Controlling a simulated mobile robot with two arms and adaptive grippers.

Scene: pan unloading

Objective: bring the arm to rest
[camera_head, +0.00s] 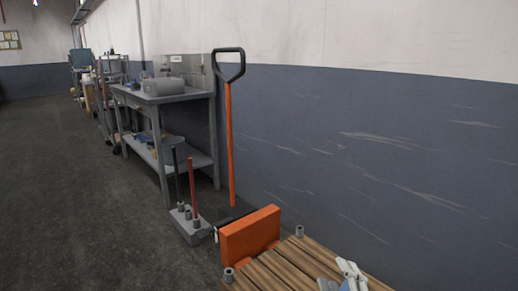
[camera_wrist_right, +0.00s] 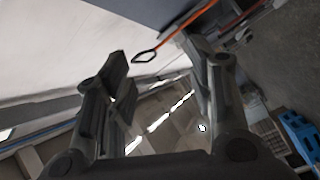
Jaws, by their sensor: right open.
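My right gripper (camera_head: 345,275) shows only in part at the bottom edge of the head view, in front of or over the wooden slats. In the right wrist view its two dark fingers (camera_wrist_right: 155,65) stand wide apart with nothing between them. The view between the fingers looks past them to the room, with pale wall and bright strips. My left gripper is in neither view.
A grey workbench (camera_head: 180,97) stands along the wall. The dark floor (camera_head: 70,190) at left is clear.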

